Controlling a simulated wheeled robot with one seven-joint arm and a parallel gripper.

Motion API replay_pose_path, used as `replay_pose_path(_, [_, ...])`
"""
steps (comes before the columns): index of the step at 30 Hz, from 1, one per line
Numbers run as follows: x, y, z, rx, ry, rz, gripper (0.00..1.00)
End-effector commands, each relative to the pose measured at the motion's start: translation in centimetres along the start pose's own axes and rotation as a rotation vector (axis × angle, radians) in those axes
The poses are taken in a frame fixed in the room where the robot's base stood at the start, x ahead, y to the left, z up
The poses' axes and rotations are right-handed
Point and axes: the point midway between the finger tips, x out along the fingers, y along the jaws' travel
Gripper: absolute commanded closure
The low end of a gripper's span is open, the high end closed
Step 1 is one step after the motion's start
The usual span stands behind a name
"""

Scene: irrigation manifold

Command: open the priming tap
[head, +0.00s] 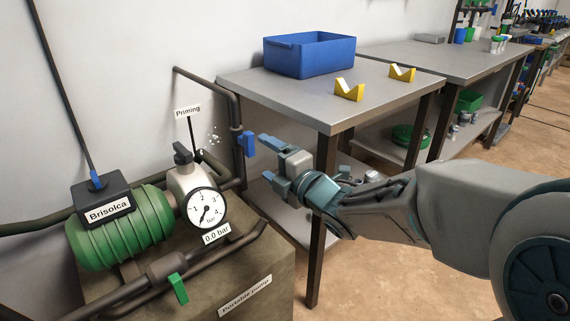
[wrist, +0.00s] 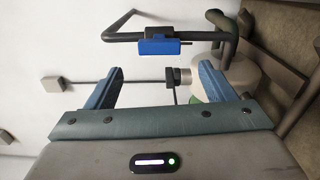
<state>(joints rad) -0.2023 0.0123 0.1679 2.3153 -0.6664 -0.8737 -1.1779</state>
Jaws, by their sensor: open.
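The "Priming" sign (head: 187,111) stands on a thin post above the pump body, whose black knob (head: 182,152) is at the top. A blue handle (head: 249,144) sits on the upright dark pipe to the right of the sign; it also shows in the wrist view (wrist: 160,46), beyond my fingertips. Which of these is the priming tap I cannot tell for certain. My gripper (head: 266,160) is open and empty, to the right of the blue handle in the head view. In the wrist view, my gripper (wrist: 162,72) shows the sign's post crossing between its fingers.
The gauge (head: 207,208) reads 0.0 bar. A green handle (head: 178,289) is on the lower pipe, in front of the green motor (head: 120,228). A grey table (head: 350,115) with a blue bin (head: 310,55) and two yellow V-blocks stands behind my gripper. Small white specks show near the sign.

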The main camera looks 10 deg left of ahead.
Motion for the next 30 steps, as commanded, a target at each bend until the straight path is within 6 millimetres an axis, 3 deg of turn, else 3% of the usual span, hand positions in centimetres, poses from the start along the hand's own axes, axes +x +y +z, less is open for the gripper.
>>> replay_pose_path(3, [-2.4, 0.2, 0.1, -0.001, -0.002, 0.0, 0.24])
replay_pose_path(9, [-4.6, 0.1, 0.0, 0.0, -0.001, 0.0, 0.24])
replay_pose_path(22, [-5.1, 0.1, 0.1, 0.002, -0.003, -0.002, 0.24])
replay_pose_path(26, [-5.4, 1.5, 1.2, 0.038, -0.047, -0.031, 0.24])
replay_pose_path(30, [-6.6, 4.2, 3.9, 0.145, -0.169, -0.107, 0.24])
